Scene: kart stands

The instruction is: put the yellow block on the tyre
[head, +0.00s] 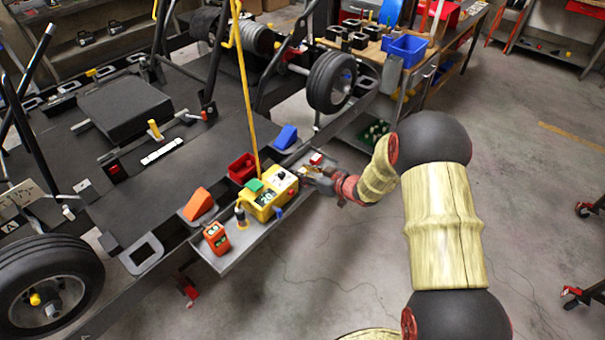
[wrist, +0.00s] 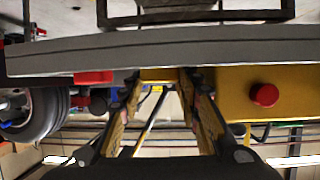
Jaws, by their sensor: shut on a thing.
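My gripper (head: 312,174) is low beside the right end of the grey tray along the kart's side. In the wrist view its two fingers are closed on the yellow block (wrist: 159,74), whose narrow edge shows between the fingertips. In the head view the block is too small and covered to make out surely. A black tyre (head: 333,80) stands at the kart's back right, above and beyond my gripper. Another tyre (head: 40,285) is at the front left. One tyre also shows at the left of the wrist view (wrist: 42,112). Which tyre is meant cannot be told.
A yellow control box (head: 270,195) with a red button stands on the tray (head: 238,248), close beside my gripper. A red bin (head: 242,168) and an orange device (head: 216,238) are nearby. A yellow pole (head: 246,90) rises behind.

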